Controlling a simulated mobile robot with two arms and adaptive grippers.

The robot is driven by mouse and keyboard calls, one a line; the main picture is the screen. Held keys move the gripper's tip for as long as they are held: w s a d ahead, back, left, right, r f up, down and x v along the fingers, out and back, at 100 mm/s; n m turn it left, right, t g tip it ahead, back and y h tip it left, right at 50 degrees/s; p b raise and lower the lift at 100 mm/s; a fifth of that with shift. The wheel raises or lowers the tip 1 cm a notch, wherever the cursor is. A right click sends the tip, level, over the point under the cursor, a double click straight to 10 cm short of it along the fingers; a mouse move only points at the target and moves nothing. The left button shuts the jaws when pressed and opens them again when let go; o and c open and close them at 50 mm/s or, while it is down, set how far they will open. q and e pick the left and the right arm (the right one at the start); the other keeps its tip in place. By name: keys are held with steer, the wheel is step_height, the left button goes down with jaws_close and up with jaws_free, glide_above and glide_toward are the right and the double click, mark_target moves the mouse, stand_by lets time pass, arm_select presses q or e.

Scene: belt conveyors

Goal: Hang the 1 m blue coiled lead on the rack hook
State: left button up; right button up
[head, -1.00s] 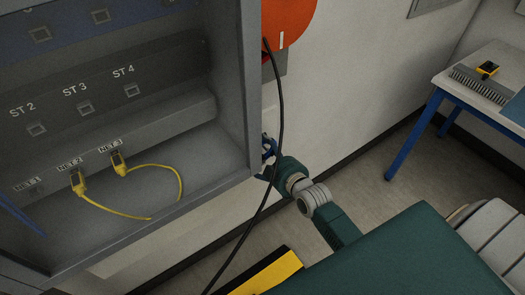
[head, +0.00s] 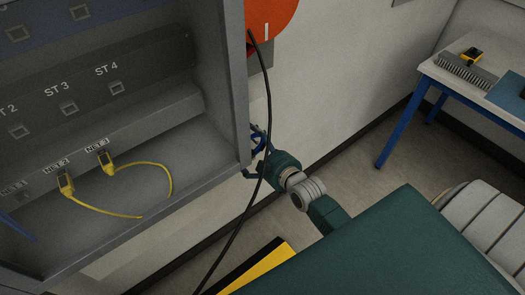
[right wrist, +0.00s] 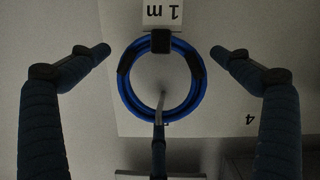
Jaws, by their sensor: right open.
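The blue coiled lead (right wrist: 125,95) shows in the right wrist view as a ring with black ties. An upside-down "1 m" tag (right wrist: 162,12) is at its upper side in that picture. A hook (right wrist: 159,130) comes up from the picture's bottom, crosses in front of the ring's lower side and ends inside the loop. My right gripper (right wrist: 160,52) is open, its dark fingers on either side of the coil and apart from it. In the head view my right gripper (head: 251,152) is beside the grey cabinet's right edge; the coil cannot be made out there.
A grey cabinet (head: 232,90) with yellow leads (head: 168,180) fills the left. A black cable (head: 270,110) hangs across the view near my gripper. A pale panel marked "4" (right wrist: 250,117) lies behind the coil. A blue-legged table (head: 393,130) stands at right.

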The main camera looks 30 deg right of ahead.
steer(key=a+v, duration=0.1)
steer(key=v, duration=1)
steer(key=s+f+m+g, duration=0.1)
steer(key=s+f+g, duration=0.4)
steer(key=f, duration=1.1)
steer(key=s+f+m+g, duration=0.15)
steer(key=s+f, duration=0.65)
steer(key=f, duration=0.9)
steer(key=s+a+f+g, duration=0.1)
steer(key=s+f+g, duration=0.1)
steer(key=s+f, duration=0.3)
steer(key=s+a+f+g, duration=0.1)
steer(key=s+f, duration=0.4)
steer(key=s, duration=0.7)
steer(key=s+a+f+g, duration=0.1)
steer(key=s+f+g, duration=0.3)
steer(key=s, duration=0.5)
step_height(320, 180, down, 2)
steer(key=shift+a+f+m+h, duration=0.1)
steer(key=shift+a+m+h, duration=0.25)
steer(key=shift+h, duration=0.05)
steer(key=shift+w, duration=0.1)
